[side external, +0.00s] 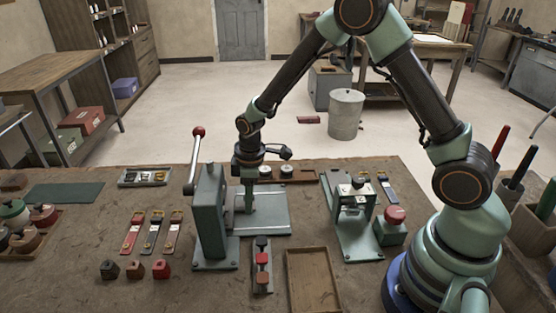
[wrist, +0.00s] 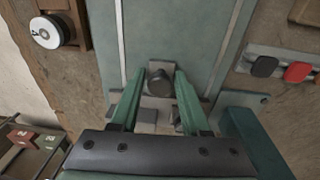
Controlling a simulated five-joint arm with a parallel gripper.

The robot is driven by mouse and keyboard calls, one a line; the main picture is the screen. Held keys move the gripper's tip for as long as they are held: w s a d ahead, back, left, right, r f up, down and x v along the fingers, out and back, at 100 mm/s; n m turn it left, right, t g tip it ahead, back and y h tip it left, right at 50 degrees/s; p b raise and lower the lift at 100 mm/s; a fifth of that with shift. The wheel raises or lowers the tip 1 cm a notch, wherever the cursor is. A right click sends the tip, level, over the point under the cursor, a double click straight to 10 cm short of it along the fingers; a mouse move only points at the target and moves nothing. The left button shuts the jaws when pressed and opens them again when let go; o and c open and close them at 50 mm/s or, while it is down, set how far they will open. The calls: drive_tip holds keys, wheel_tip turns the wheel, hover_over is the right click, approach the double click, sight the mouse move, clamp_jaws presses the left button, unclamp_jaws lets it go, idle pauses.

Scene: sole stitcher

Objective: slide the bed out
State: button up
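The bed (side external: 275,220) is a flat grey-green plate with pale rails, beside the upright body of the stitcher (side external: 209,215). It also fills the upper middle of the wrist view (wrist: 190,35). A dark round knob (wrist: 160,84) on a small grey block sits at the bed's near end in the wrist view. My gripper (wrist: 159,78) is open, with a green finger on each side of the knob and small gaps visible. In the side external view my gripper (side external: 249,208) points down over the bed and hides the knob.
A tall lever with a red ball (side external: 199,131) rises at the stitcher's left. A small press (side external: 354,215) and a red button box (side external: 392,224) stand at right. A rack with red and dark knobs (side external: 262,265) and an empty wooden tray (side external: 313,282) lie in front.

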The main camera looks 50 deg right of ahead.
sight(279, 204)
drive_tip(key=c, duration=0.3)
drive_tip(key=shift+s+d+r, duration=0.1)
drive_tip(key=shift+s+d, duration=1.1)
drive_tip(key=shift+d, duration=0.3)
drive_tip(key=shift+s+d, duration=0.1)
drive_tip(key=shift+d, duration=0.05)
drive_tip(key=shift+s+d, duration=1.3)
drive_tip(key=shift+s+d, duration=1.3)
